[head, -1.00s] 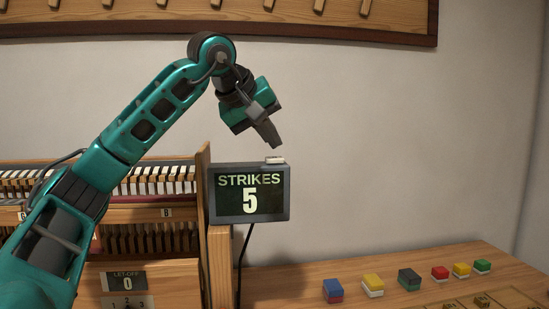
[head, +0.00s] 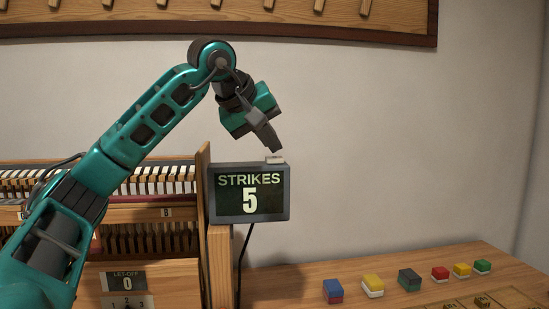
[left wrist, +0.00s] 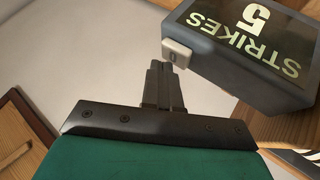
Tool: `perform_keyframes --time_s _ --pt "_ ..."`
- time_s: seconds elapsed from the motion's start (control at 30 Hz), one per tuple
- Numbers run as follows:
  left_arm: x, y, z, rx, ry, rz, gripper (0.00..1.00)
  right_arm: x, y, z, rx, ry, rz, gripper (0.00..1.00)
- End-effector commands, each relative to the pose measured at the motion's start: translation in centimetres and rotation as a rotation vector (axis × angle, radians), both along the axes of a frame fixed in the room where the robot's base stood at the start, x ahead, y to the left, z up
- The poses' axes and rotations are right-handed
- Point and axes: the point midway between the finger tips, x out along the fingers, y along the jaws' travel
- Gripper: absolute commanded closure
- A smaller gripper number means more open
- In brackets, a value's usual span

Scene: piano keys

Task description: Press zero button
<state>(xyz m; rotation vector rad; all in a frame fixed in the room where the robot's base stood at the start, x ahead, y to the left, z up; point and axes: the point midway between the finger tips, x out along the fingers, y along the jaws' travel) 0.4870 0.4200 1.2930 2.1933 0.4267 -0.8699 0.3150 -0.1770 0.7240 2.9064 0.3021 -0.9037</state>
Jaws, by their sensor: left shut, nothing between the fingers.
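The zero button (head: 275,160) is a small pale block on top of the dark display box (head: 215,205), near its right end. The box reads "STRIKES 5". My left gripper (head: 276,149) is shut and empty, its tips pointing down just above the button in the head view. In the left wrist view the shut fingers (left wrist: 160,68) show beside the button (left wrist: 177,53), which bears a dark mark like a "0". The tips look close to it but apart; exact contact is hard to tell. My right gripper is not in view.
A wooden piano action (head: 150,215) with a "LET-OFF 0" panel (head: 126,282) stands left of the box. Several coloured blocks (head: 373,285) lie on the wooden bench (head: 300,283) to the right. A cable (head: 243,250) hangs below the box.

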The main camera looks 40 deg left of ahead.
Motion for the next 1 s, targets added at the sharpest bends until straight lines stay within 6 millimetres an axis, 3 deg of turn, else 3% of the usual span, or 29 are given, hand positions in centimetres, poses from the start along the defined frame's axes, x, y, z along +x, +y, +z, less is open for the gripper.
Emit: perform_keyframes --time_s 1.0 --pt "0.0 -0.01 -0.93 0.0 0.003 0.0 1.0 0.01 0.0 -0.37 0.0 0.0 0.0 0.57"
